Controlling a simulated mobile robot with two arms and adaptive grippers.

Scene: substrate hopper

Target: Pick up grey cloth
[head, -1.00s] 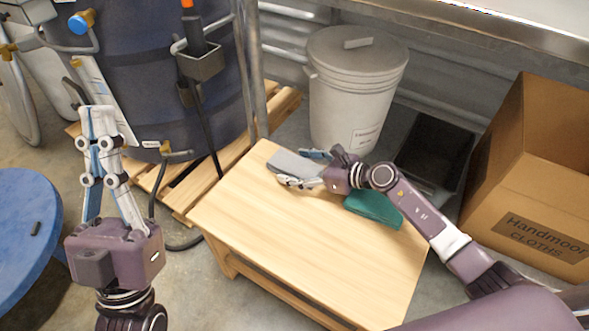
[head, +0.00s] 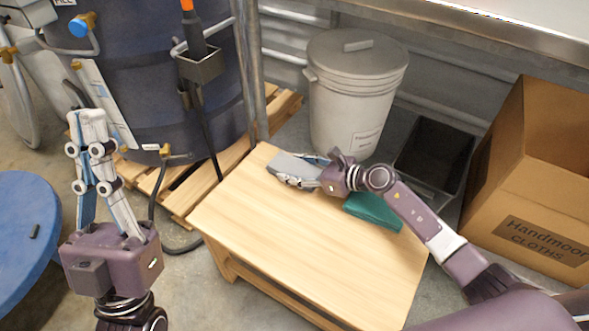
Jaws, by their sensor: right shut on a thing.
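The grey cloth (head: 287,162) is a flat, folded grey piece at the far left corner of the low wooden table (head: 300,235). My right gripper (head: 300,170) reaches in from the right and is shut on the cloth. Its fingers cover the cloth's right part. I cannot tell whether the cloth is clear of the tabletop. My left gripper (head: 88,118) points up at the left, away from the table, with its fingertips close together and nothing seen between them.
A green cloth (head: 374,212) lies on the table, partly under my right arm. A lidded white bucket (head: 352,100), a black bin (head: 435,152) and a cardboard box (head: 530,190) stand behind and right. A blue round top (head: 22,235) is at left. The table's front is clear.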

